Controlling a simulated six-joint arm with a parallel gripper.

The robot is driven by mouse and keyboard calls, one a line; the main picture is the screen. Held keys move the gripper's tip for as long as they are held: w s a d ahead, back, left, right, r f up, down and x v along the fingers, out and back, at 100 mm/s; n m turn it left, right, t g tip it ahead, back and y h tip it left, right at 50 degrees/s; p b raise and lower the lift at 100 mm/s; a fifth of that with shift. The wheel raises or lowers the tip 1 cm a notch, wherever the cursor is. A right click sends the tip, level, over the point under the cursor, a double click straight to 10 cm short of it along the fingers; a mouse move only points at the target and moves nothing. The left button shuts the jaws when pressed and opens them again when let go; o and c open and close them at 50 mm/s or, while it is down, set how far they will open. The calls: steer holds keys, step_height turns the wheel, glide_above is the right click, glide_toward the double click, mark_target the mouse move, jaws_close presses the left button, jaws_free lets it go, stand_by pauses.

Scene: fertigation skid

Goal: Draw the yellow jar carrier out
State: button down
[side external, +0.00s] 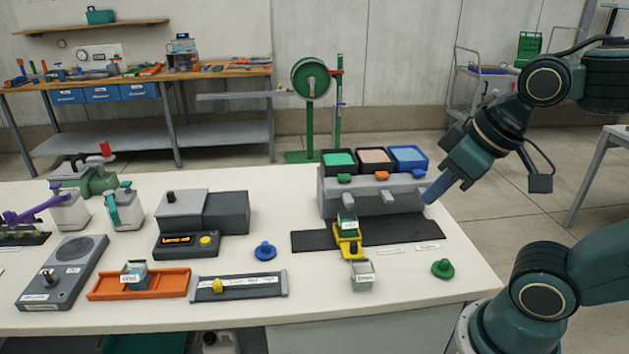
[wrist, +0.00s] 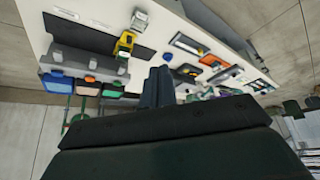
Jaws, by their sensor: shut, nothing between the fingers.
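The yellow jar carrier (side external: 348,242) sits on the black mat (side external: 405,231) in front of the left part of the grey dispenser (side external: 380,203). A small jar with a green label (side external: 348,225) stands in it. The carrier also shows in the wrist view (wrist: 125,43). My gripper (side external: 430,196) is shut and empty, at the right end of the dispenser, well to the right of the carrier. In the wrist view my gripper's fingers (wrist: 158,84) are together with nothing between them. Whether the fingertips touch the dispenser, I cannot tell.
A clear jar (side external: 362,275) stands just in front of the carrier. Green, beige and blue bins (side external: 408,158) top the dispenser. A green knob piece (side external: 443,268) lies front right, a blue one (side external: 264,251) to the left. An orange tray (side external: 138,284) and slide gauge (side external: 238,286) lie further left.

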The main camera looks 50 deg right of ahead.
steer(key=c, duration=1.4)
jaws_free()
steer(key=shift+w, duration=0.1)
steer(key=shift+o, duration=0.4)
steer(key=shift+w+d, duration=0.2)
steer(key=shift+w, duration=0.35)
steer(key=m+g, duration=0.6)
steer(key=m, duration=0.3)
glide_above(354, 243)
step_height(354, 243, down, 16)
steer(key=shift+d+f, duration=0.1)
steer(key=shift+f, duration=0.05)
steer(key=shift+f, duration=0.1)
steer(key=shift+f, duration=6.8)
